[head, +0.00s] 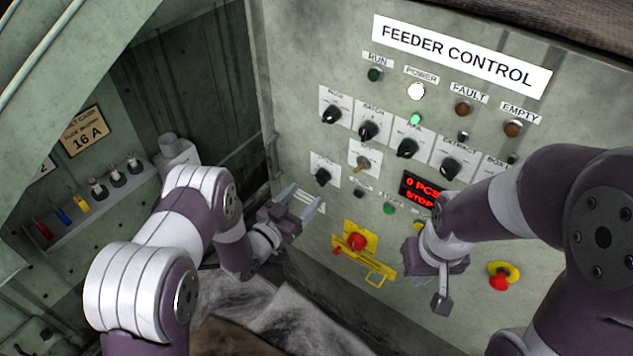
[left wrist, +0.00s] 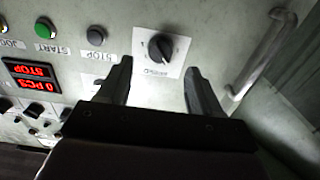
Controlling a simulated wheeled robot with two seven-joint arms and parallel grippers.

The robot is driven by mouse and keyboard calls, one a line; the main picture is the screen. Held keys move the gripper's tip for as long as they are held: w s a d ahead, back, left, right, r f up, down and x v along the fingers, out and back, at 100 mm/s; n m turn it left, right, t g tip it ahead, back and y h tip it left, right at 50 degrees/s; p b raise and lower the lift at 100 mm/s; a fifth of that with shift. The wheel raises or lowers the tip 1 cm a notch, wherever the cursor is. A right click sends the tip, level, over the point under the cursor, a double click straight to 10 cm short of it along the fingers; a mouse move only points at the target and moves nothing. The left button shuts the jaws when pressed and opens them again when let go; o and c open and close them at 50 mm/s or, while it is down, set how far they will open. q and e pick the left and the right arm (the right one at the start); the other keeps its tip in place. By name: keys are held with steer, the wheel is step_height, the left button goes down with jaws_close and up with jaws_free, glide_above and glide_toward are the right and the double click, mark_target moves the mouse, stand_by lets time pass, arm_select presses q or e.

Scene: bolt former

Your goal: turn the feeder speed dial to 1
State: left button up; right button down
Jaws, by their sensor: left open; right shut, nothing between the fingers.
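A black dial (left wrist: 161,48) on a white square plate sits just beyond and between my left fingertips in the left wrist view. Its label is upside down there and looks like SPEED, but it is too small to be sure. It appears to be the lower-left dial (head: 322,177) on the panel in the head view. Its exact pointer setting is not clear. My left gripper (head: 304,198) is open and empty, below and left of this dial; its fingers also show in the left wrist view (left wrist: 158,75). My right gripper (head: 442,303) is shut and empty in front of the lower panel.
The FEEDER CONTROL panel (head: 290,100) carries several other dials, lamps and a red display (head: 421,191). A metal handle (left wrist: 262,55) stands to the right of the dial in the left wrist view.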

mark_target(318, 182)
arm_select(q)
steer(key=x, duration=0.6)
steer(key=shift+w+d, duration=0.1)
steer(key=c, duration=1.1)
steer(key=shift+o, duration=0.2)
steer(key=shift+n, duration=0.3)
steer(key=n+b, duration=0.2)
steer(key=n, duration=0.6)
steer(key=shift+n, duration=0.3)
steer(key=o, duration=1.1)
steer(key=shift+c, duration=0.2)
